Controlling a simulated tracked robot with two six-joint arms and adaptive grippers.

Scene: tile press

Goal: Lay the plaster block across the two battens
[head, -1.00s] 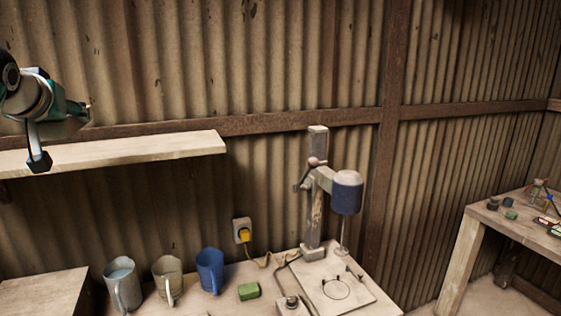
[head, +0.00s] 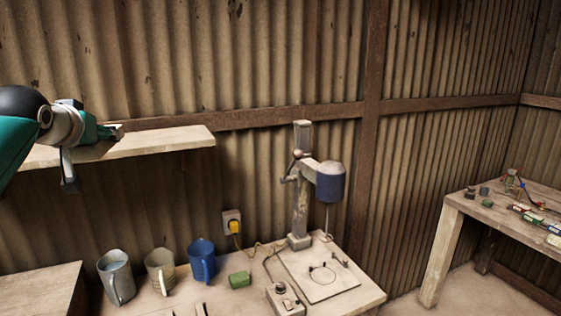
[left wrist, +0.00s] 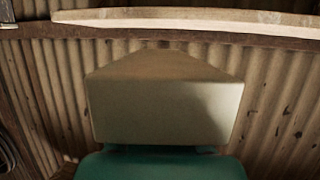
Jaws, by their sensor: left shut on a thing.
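My left gripper (head: 94,154) is at the upper left of the head view, in front of the wall shelf. In the left wrist view, a pale plaster block (left wrist: 160,115) sits directly in front of its teal body, and the gripper is shut on it. In the head view the block is hard to pick out against the shelf. Small pale strips (head: 188,310) at the bottom edge of the head view may be the battens; they are cut off by the frame. My right gripper is not in view.
The wall shelf (head: 170,142) runs close behind the gripper. A second table (head: 460,210) with small items stands at right.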

